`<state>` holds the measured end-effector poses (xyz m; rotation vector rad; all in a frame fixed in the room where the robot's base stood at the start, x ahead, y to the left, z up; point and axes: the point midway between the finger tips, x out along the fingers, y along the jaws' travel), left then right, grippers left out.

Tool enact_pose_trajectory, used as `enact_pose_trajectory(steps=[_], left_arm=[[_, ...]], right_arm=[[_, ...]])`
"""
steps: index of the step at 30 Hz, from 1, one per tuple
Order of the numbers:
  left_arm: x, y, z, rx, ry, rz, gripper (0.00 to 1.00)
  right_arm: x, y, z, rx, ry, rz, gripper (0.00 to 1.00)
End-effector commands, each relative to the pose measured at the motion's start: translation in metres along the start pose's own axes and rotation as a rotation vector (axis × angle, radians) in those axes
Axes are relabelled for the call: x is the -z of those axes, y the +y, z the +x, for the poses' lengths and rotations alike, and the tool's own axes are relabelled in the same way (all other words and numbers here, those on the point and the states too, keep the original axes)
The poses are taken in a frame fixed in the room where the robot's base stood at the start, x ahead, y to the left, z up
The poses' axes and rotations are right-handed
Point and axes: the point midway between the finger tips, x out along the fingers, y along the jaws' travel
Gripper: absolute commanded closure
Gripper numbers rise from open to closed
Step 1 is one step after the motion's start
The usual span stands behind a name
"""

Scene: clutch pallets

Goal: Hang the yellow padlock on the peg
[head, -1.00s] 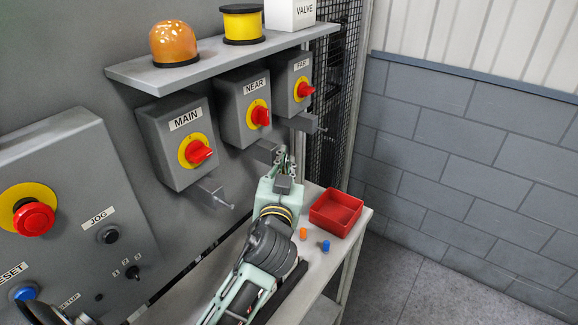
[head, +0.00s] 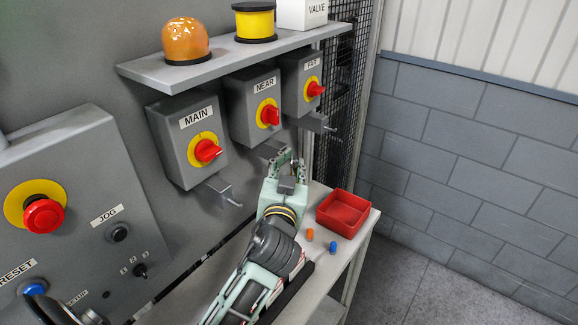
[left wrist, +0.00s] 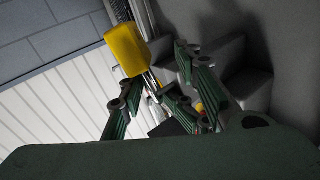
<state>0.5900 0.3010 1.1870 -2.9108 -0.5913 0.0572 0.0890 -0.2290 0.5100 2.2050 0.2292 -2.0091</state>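The yellow padlock (left wrist: 127,50) shows in the left wrist view, its body just beyond my fingertips and its metal shackle between the fingers. My left gripper (left wrist: 158,78) looks open around the shackle, fingers apart on either side. In the head view, my left gripper (head: 285,160) is at the grey bracket (head: 268,149) below the NEAR switch box (head: 252,105). The padlock is hidden there, and the peg on that bracket is covered by the fingers. I cannot tell for certain whether the shackle is around the peg.
Similar brackets with pegs stick out below the MAIN box (head: 187,140) and FAR box (head: 303,82). A shelf (head: 235,52) overhangs the boxes. A red tray (head: 343,213), an orange piece (head: 310,234) and a blue piece (head: 333,246) are on the bench below.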

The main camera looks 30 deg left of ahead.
Motion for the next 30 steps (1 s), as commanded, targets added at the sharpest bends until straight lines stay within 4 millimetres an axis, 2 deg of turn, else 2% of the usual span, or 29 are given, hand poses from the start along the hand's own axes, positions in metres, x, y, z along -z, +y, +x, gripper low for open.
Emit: enact_pose_trajectory(steps=[8, 11, 21, 25, 30], left_arm=[[0.001, 0.001, -0.007, -0.003, 0.002, -0.002, 0.69], [0.0, 0.002, -0.022, -0.004, 0.001, -0.004, 0.69], [-0.001, 0.0, -0.093, -0.001, -0.004, -0.003, 0.69], [-0.001, 0.001, -0.11, -0.001, -0.002, 0.0, 0.69], [0.0, 0.0, -0.12, 0.0, 0.0, 0.001, 0.69]], right_arm=[[-0.002, 0.009, 0.0, -0.01, -0.002, -0.003, 0.6], [-0.002, 0.008, 0.0, -0.009, -0.002, -0.002, 0.6], [-0.002, 0.006, 0.0, -0.007, -0.002, -0.001, 0.6], [-0.002, 0.006, 0.0, -0.007, -0.002, -0.001, 0.6], [-0.002, 0.006, 0.0, -0.007, -0.002, -0.001, 0.6]])
